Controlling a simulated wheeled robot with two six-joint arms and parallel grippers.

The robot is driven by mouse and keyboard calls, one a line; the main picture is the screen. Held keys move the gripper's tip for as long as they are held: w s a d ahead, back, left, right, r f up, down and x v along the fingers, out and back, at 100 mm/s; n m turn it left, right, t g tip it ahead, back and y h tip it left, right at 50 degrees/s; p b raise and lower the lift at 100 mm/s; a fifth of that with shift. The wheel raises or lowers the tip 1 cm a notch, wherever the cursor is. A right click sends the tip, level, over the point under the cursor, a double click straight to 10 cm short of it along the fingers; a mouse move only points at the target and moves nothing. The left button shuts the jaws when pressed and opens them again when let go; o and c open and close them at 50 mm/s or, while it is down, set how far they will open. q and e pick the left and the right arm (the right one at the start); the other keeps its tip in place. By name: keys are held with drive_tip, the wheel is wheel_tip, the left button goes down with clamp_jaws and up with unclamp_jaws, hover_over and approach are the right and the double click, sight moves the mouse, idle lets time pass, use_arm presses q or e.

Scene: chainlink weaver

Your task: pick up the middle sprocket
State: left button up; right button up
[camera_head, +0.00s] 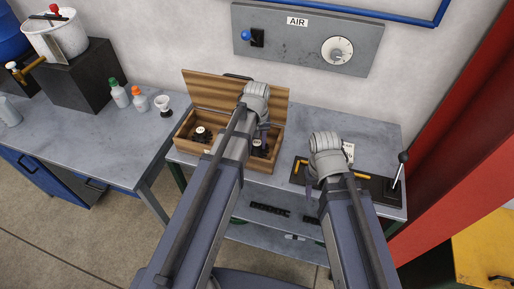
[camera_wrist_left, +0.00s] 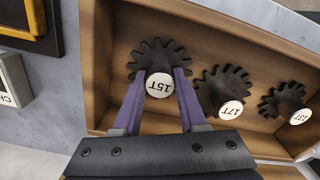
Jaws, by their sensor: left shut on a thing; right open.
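Three dark toothed sprockets lie in a row in an open wooden box (camera_head: 183,138). In the left wrist view their white caps read 15T, 17T and 13T. My left gripper (camera_wrist_left: 163,76) is shut on the 15T sprocket (camera_wrist_left: 159,46), one finger at each side of its capped hub. The 17T sprocket (camera_wrist_left: 223,85) is in the middle of the row. The 13T sprocket (camera_wrist_left: 283,99) is at the far end. In the head view my left gripper (camera_head: 261,141) is over the box's right end, and my arm hides part of the row. My right gripper (camera_head: 309,181) is open and empty.
A dark plate (camera_head: 377,187) with yellow parts and a lever lies right of the box, by my right gripper. The raised lid (camera_head: 215,90) stands behind the box. Bottles and a funnel stand on the left bench.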

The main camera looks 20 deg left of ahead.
sight(257, 143)
use_arm(q)
clamp_jaws()
drive_tip(key=shift+r, duration=0.15)
idle(0.8)
wheel_tip(257, 143, up, 10)
drive_tip(key=p, duration=1)
drive_tip(key=shift+s+f, duration=0.1)
drive_tip(key=shift+f, duration=0.1)
